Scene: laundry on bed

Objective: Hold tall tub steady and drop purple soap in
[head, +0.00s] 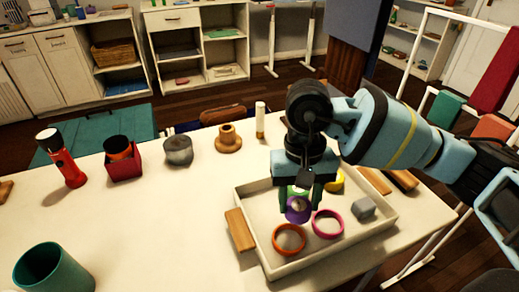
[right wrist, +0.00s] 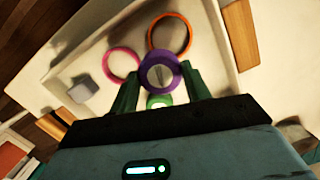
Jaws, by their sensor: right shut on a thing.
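My right gripper (head: 301,198) is over the white tray (head: 392,222), pointing down. It is shut on a round purple thing with a grey middle, which I take for the purple soap (head: 298,213). In the right wrist view the purple soap (right wrist: 160,58) sits between the two green fingertips (right wrist: 161,80). I cannot tell whether it touches the tray floor. A teal open-topped tub (head: 52,270) stands upright at the table's lower left, cut by the picture edge; it may be the tall tub. No gripper is at it. My left gripper is not in view.
The tray also holds an orange ring (head: 289,239), a pink ring (head: 327,224), a grey block (head: 363,208) and something yellow (head: 336,181). A wooden block (head: 240,230) is at its left wall. A red flashlight (head: 64,160) and a red box (head: 123,168) stand behind the tub. The table middle is clear.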

